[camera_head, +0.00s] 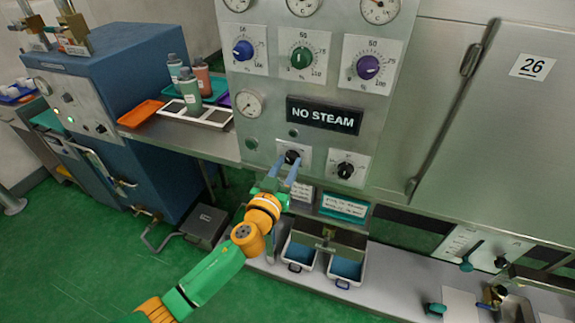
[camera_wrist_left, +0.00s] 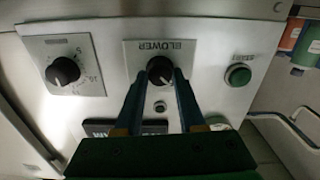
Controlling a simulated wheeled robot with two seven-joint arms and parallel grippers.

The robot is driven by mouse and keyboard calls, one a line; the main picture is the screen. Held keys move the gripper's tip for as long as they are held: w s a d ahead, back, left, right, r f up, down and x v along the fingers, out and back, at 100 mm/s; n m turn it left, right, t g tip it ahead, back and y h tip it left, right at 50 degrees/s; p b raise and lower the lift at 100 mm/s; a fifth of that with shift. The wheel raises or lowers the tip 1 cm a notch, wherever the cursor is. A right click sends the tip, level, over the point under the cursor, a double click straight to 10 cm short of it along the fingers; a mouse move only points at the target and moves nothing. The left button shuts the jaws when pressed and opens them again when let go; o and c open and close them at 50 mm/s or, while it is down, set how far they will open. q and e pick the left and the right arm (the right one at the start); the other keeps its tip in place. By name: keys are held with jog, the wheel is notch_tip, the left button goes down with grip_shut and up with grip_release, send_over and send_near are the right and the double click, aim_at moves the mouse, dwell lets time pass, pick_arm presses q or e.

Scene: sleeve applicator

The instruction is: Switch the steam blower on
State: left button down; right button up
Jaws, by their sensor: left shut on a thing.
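The black blower knob (camera_head: 292,157) sits on a pale plate on the front of the steel cabinet. In the left wrist view the blower knob (camera_wrist_left: 160,69) lies under an upside-down "BLOWER" label. My left gripper (camera_head: 285,168) reaches up to it from below. In the left wrist view my left gripper (camera_wrist_left: 160,78) is shut on the knob, one blue finger on each side. The fingers hide part of the knob, and I cannot tell which way it points. My right gripper is not in view.
A second black knob (camera_head: 346,170) is to the right. A green button (camera_wrist_left: 238,75) sits on the other side. A "NO STEAM" sign (camera_head: 323,114) is above. Blue-lined trays (camera_head: 346,267) stand on the shelf below. A blue machine (camera_head: 118,75) stands at the left.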

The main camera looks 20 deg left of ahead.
pick_arm(q)
jog(key=m, duration=0.8)
jog(key=shift+d+m, duration=0.1)
jog(key=shift+m, duration=0.2)
jog(key=m, duration=0.4)
jog(key=shift+m, duration=0.3)
jog(key=shift+f+m, duration=0.1)
jog(key=shift+m, duration=2.1)
jog(key=c, duration=0.5)
grip_release()
jog(key=shift+s, duration=0.1)
